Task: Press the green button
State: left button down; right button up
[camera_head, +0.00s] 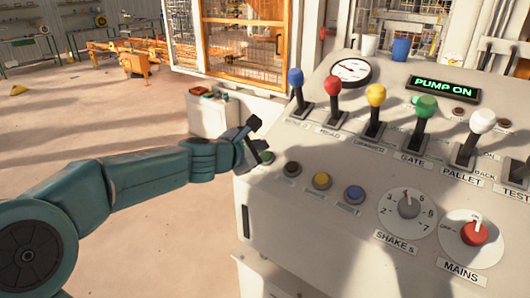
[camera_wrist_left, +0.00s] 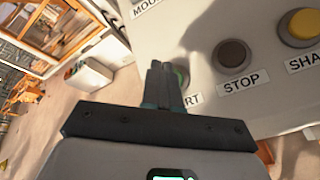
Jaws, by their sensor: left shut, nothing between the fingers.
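The green button (camera_head: 266,157) sits at the left end of the button row on the light grey control panel (camera_head: 330,120). My left gripper (camera_head: 254,150) is shut and empty, with its fingertips at or just above the green button. In the left wrist view the shut fingers (camera_wrist_left: 160,82) cover most of the green button (camera_wrist_left: 181,77), and only its right edge shows. A label ending in "RT" is partly hidden beside it. I cannot tell whether the fingertips touch the button. My right gripper is not in view.
A dark STOP button (camera_head: 292,169), a yellow button (camera_head: 322,181) and a blue button (camera_head: 354,194) follow to the right. Several coloured levers stand behind the row, the blue lever (camera_head: 296,80) nearest my gripper. A lit display (camera_head: 444,87) reads "PUMP ON". Open floor lies left.

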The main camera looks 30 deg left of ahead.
pick_arm(q)
jog(key=shift+r, duration=0.1)
jog(key=shift+s+r+p, duration=0.1)
jog(key=shift+r+p, duration=0.25)
jog(key=shift+p, duration=0.1)
jog(key=r+p, duration=0.1)
jog(key=s+r+p, duration=0.1)
jog(key=r, duration=0.1)
jog(key=s+r+p, duration=0.1)
jog(key=p, duration=0.1)
jog(key=shift+s+a+r, duration=0.1)
jog(key=shift+s+r, duration=0.05)
jog(key=shift+r, duration=0.15)
dwell(0.3)
